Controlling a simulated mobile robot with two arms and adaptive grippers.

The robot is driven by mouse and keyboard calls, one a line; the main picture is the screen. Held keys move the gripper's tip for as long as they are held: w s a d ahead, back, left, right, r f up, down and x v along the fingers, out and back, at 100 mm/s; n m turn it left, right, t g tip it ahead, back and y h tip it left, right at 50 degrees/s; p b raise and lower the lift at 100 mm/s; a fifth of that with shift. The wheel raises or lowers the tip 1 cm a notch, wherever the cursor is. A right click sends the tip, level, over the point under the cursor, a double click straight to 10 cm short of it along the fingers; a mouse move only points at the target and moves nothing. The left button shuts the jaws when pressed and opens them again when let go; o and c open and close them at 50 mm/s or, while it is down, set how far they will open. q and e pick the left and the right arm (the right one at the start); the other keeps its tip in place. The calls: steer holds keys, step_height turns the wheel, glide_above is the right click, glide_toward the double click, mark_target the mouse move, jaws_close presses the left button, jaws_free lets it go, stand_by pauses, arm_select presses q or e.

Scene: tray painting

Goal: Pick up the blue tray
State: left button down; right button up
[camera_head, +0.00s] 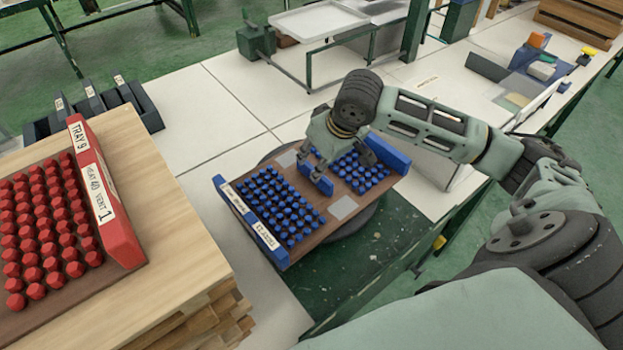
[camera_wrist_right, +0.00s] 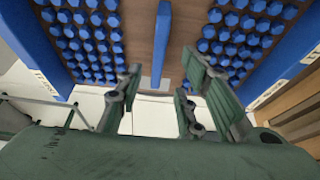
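The blue tray (camera_head: 272,248) has blue end walls, a brown base and rows of blue knobs on either side of a central blue handle bar (camera_head: 318,184). It sits on a dark round stand at the table's edge. My right gripper (camera_head: 313,168) is over the tray's middle, at the handle. In the right wrist view, its two fingers (camera_wrist_right: 160,88) are apart, and the handle bar (camera_wrist_right: 162,48) shows between and beyond them. I cannot tell whether either finger touches it. My left gripper is not in view.
A red tray (camera_head: 118,225) with red knobs lies on a wooden stack (camera_head: 165,260) at the left. Black bins (camera_head: 90,110) stand behind it. A white tray (camera_head: 318,20) sits on a green frame at the back. The white tabletop (camera_head: 215,110) behind the blue tray is clear.

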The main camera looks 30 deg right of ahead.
mark_target(314, 169)
steer(key=shift+x, duration=0.8)
steer(key=x, duration=0.2)
steer(key=p+x, duration=0.1)
steer(key=x, duration=0.1)
steer(key=shift+d+f, duration=0.2)
steer(key=shift+f, duration=0.1)
steer(key=shift+s, duration=0.1)
jaws_close()
steer(key=shift+r, duration=0.15)
